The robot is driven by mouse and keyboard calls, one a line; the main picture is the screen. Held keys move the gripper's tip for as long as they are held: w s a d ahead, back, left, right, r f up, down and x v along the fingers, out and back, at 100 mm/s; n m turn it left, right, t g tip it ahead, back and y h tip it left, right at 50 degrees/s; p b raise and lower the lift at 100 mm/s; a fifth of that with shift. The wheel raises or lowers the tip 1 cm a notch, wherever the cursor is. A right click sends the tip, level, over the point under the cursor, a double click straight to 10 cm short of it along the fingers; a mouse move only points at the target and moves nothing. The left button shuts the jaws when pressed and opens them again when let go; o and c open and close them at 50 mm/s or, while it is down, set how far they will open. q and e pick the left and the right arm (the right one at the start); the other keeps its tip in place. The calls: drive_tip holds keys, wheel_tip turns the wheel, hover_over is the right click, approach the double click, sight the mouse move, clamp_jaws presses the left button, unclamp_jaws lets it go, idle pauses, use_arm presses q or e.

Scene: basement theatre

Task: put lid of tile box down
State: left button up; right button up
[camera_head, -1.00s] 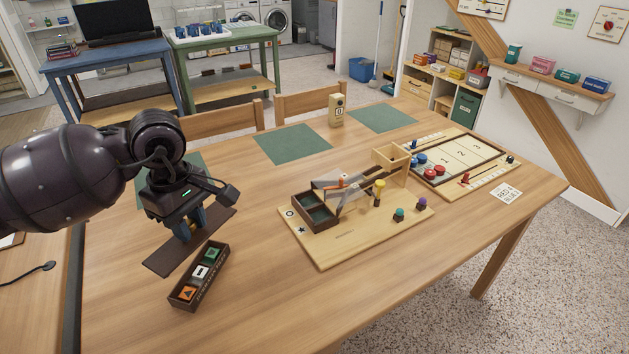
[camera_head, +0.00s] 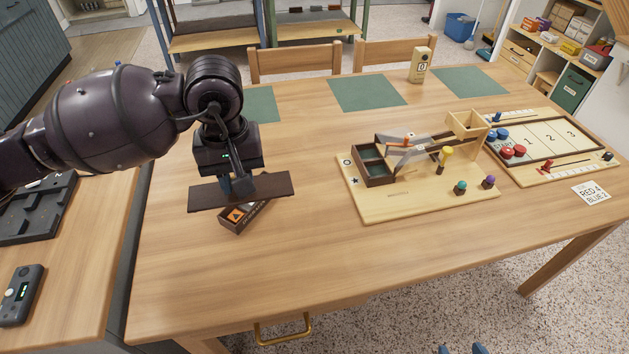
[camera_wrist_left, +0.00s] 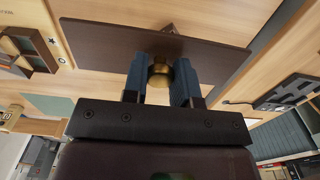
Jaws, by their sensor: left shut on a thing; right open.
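The lid (camera_head: 275,184) is a flat dark brown board. My left gripper (camera_head: 240,187) is shut on its brass knob (camera_wrist_left: 160,72), which shows between the blue fingers in the left wrist view. The lid (camera_wrist_left: 110,45) is held roughly level. The open tile box (camera_head: 257,218) is on the table below it, set at an angle. The lid hides most of the box; an orange tile (camera_head: 236,215) shows at its near end. I cannot tell the gap between lid and box. Only the blue fingertips of my right gripper (camera_head: 461,349) show at the bottom edge, apart and empty.
A wooden game board (camera_head: 400,205) with a ramp stands to the right on the table (camera_head: 330,250), with a numbered board (camera_head: 550,148) beyond it. Green mats (camera_head: 367,93) lie along the back. Bare wood is clear in front of and right of the box.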

use_arm(q)
drive_tip(key=shift+f, duration=0.1)
wheel_tip(320, 180, down, 14)
drive_tip(key=shift+f+b, duration=0.2)
drive_tip(key=shift+b, duration=0.65)
drive_tip(key=shift+f, duration=0.55)
wheel_tip(320, 180, down, 4)
drive_tip(key=shift+f+b, duration=0.15)
drive_tip(key=shift+b, duration=0.3)
